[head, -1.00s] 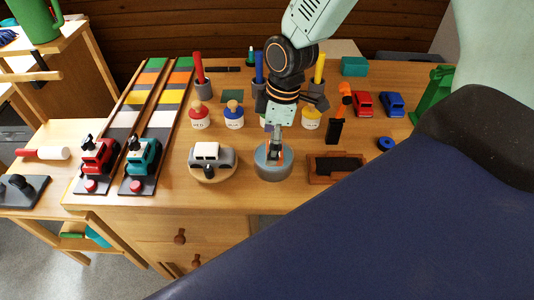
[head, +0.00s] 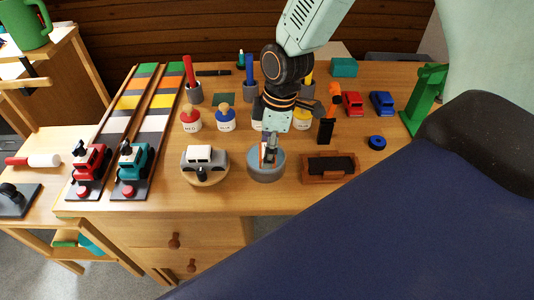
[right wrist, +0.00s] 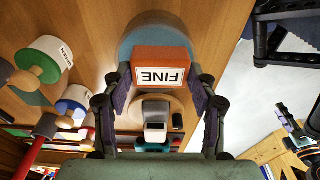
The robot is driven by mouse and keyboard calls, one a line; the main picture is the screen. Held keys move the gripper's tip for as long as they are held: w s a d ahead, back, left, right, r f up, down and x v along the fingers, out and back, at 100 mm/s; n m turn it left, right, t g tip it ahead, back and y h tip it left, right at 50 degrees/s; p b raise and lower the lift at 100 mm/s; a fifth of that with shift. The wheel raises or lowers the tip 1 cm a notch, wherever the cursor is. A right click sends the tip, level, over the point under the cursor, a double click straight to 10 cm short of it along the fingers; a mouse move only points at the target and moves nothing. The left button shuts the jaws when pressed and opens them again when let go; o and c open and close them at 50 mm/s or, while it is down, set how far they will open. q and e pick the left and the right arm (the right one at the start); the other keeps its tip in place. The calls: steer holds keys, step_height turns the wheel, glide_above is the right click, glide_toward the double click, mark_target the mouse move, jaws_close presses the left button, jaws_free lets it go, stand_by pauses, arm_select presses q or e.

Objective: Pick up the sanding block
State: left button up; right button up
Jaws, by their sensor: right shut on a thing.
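The sanding block is an orange block with a white label reading FINE (right wrist: 162,68), seen upside down in the right wrist view. In the head view only a thin orange strip of it shows (head: 262,155). My right gripper (head: 269,152) comes down from above at the round grey stand (head: 266,174). In the right wrist view its two fingers (right wrist: 166,88) flank the block, shut on it. The stand is behind the block there (right wrist: 140,30). I cannot tell whether the block touches the stand.
A wooden tray (head: 308,177) with a dark block is close on the right. Labelled jars (head: 225,120) stand behind. An orange-handled tool (head: 327,128) stands back right.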

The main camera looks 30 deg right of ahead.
steer(key=shift+w+d+f, duration=0.15)
steer(key=shift+w+f, duration=0.05)
steer(key=shift+w, duration=0.05)
steer(key=c, duration=0.5)
steer(key=shift+s+r, duration=0.1)
steer(key=shift+s, duration=0.05)
step_height(320, 180, up, 10)
steer(key=p, duration=0.2)
steer(key=shift+p, duration=0.3)
steer(key=o, duration=0.6)
steer(key=shift+c, duration=1.8)
